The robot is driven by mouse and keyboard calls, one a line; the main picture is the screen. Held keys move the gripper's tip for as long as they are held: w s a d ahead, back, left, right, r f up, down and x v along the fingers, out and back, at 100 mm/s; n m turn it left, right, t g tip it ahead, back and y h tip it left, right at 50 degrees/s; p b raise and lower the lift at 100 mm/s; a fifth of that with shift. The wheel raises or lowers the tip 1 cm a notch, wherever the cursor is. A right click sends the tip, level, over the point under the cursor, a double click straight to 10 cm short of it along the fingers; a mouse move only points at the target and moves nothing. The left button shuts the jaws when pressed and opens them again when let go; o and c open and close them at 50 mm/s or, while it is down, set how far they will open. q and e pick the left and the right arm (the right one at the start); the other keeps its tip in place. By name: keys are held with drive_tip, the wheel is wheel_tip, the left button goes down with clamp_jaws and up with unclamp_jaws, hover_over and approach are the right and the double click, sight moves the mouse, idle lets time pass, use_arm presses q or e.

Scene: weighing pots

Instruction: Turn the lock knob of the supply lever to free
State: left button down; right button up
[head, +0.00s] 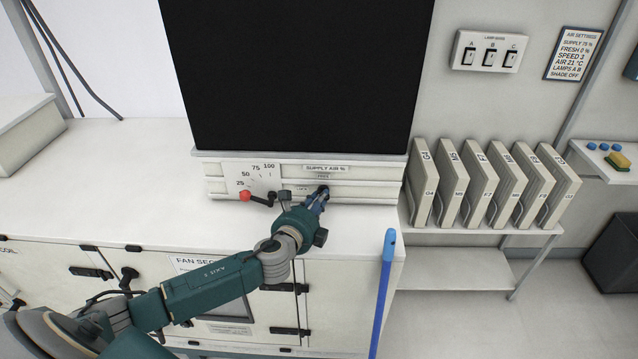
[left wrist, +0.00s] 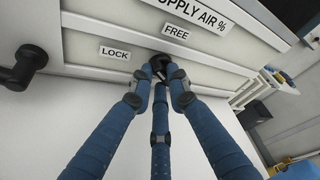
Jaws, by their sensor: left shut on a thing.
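The supply lever (head: 258,200) has a red ball end and sits in front of a 25 to 100 scale plate (head: 251,180). The ball is at the left, near the 25 mark. The dark lock knob (left wrist: 160,64) is on the panel right of the lever. In the left wrist view its LOCK label (left wrist: 115,52) is to the left and its FREE label (left wrist: 176,31) above. My left gripper (head: 321,197) has its blue fingers (left wrist: 162,84) shut around the knob. The fingers hide most of the knob, and I cannot tell which way it points. My right gripper is not in view.
A large black panel (head: 295,75) rises above the lever strip. Labelled filters (head: 470,185) stand on a shelf to the right. A blue pole (head: 383,290) stands upright in front of the cabinet. The white top (head: 110,180) left of the lever is clear.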

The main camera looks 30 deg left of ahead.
use_arm(q)
drive_tip(key=m+p, duration=0.1)
drive_tip(key=m+y+p, duration=0.1)
drive_tip(key=p, duration=0.1)
drive_tip(key=shift+d+r+g+p, duration=0.1)
drive_tip(key=shift+r+g+p, duration=0.2)
drive_tip(key=shift+r+g, duration=0.1)
drive_tip(key=shift+f+m+g+y+p, duration=0.1)
drive_tip(key=shift+m+g+y+p, duration=0.2)
drive_tip(key=shift+m+p, duration=0.25)
drive_tip(key=shift+w+d+m+g+y, duration=0.1)
drive_tip(key=shift+m+g+y, duration=0.25)
drive_tip(key=shift+m, duration=0.6)
drive_tip(key=shift+d+m+g+y, duration=0.1)
drive_tip(key=shift+m+g+y, duration=0.35)
drive_tip(key=shift+m+y, duration=0.5)
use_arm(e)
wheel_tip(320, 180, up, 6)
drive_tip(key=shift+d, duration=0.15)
use_arm(q)
drive_tip(key=shift+m, duration=0.35)
drive_tip(key=c, duration=1.7)
unclamp_jaws()
drive_tip(key=shift+o, duration=0.2)
drive_tip(key=v, duration=1.2)
